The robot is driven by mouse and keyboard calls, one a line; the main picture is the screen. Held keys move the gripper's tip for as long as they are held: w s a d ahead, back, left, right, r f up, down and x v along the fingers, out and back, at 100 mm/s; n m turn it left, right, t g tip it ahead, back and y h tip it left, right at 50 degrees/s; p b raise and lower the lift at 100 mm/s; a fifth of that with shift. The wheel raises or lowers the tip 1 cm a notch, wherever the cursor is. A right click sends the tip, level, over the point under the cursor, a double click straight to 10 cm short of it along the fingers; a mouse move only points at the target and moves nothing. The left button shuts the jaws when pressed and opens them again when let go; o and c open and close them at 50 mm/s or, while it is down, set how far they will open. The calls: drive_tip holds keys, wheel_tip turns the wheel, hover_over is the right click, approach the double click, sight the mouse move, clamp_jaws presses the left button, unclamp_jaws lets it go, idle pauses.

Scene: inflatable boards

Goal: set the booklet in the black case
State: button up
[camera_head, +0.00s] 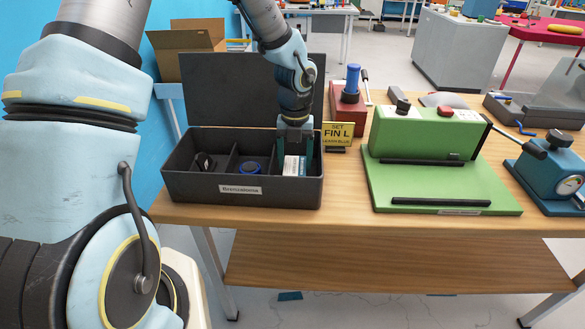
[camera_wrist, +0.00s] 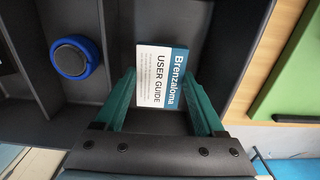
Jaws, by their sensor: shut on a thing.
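The black case (camera_head: 188,188) stands open on the wooden table, its lid raised at the back. It has three compartments side by side. My gripper (camera_head: 295,155) reaches down into the right compartment and is shut on the booklet (camera_head: 291,167). In the wrist view the white and blue booklet (camera_wrist: 161,76), marked "USER GUIDE", lies between the green fingers of my gripper (camera_wrist: 162,100), inside the walls of that compartment. Whether the booklet touches the case floor I cannot tell.
A blue round object (camera_head: 250,168) sits in the middle compartment and a dark object (camera_head: 204,163) in the left one. A yellow sign (camera_head: 338,133) stands just right of the case. A green machine (camera_head: 425,135) stands farther right, beside a blue gauge device (camera_head: 552,170).

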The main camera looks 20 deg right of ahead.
sight(295, 165)
drive_tip(key=shift+f, duration=1.55)
drive_tip(key=shift+f, duration=0.2)
drive_tip(key=o, duration=1.5)
drive_tip(key=shift+r, duration=0.1)
wheel_tip(295, 165, up, 12)
drive_tip(key=shift+r+b, duration=0.1)
drive_tip(key=shift+b, duration=0.6)
